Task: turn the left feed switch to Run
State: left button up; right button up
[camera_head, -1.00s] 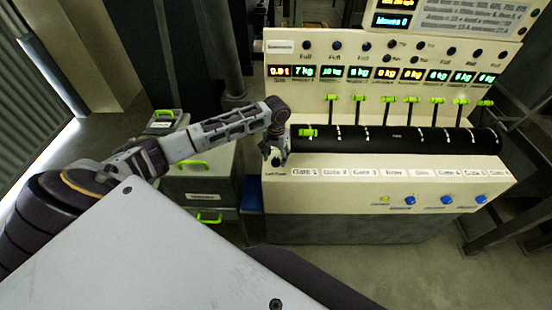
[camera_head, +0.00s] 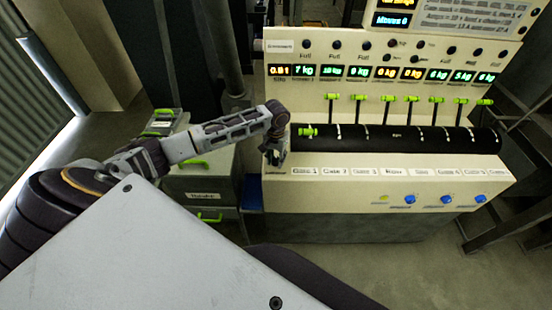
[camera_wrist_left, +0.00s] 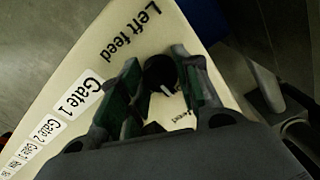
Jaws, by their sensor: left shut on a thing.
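The left feed switch is a round black knob (camera_wrist_left: 160,73) with a pale pointer mark, on the cream panel under the printed words "Left feed" (camera_wrist_left: 133,28) in the left wrist view. My left gripper (camera_wrist_left: 158,82) has its two fingers on either side of the knob and is shut on it. In the head view my left gripper (camera_head: 274,150) is at the left end of the console (camera_head: 340,190) and hides the knob. The small label beside the knob is partly covered by the fingers. My right gripper is not in view.
A row of gate labels (camera_head: 390,171) and blue knobs (camera_head: 446,199) runs along the console to the right. A black cylinder with green-tipped levers (camera_head: 411,99) is above. Cabinets with green handles (camera_head: 209,218) stand to the left.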

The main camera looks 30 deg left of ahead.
aim_at(276, 158)
pick_arm(q)
jog(key=shift+m, duration=0.4)
jog(key=m, duration=1.1)
dwell(0.4)
dwell(0.5)
jog(key=o, duration=1.1)
jog(key=shift+c, duration=0.2)
notch_tip(276, 158, up, 12)
dwell(0.5)
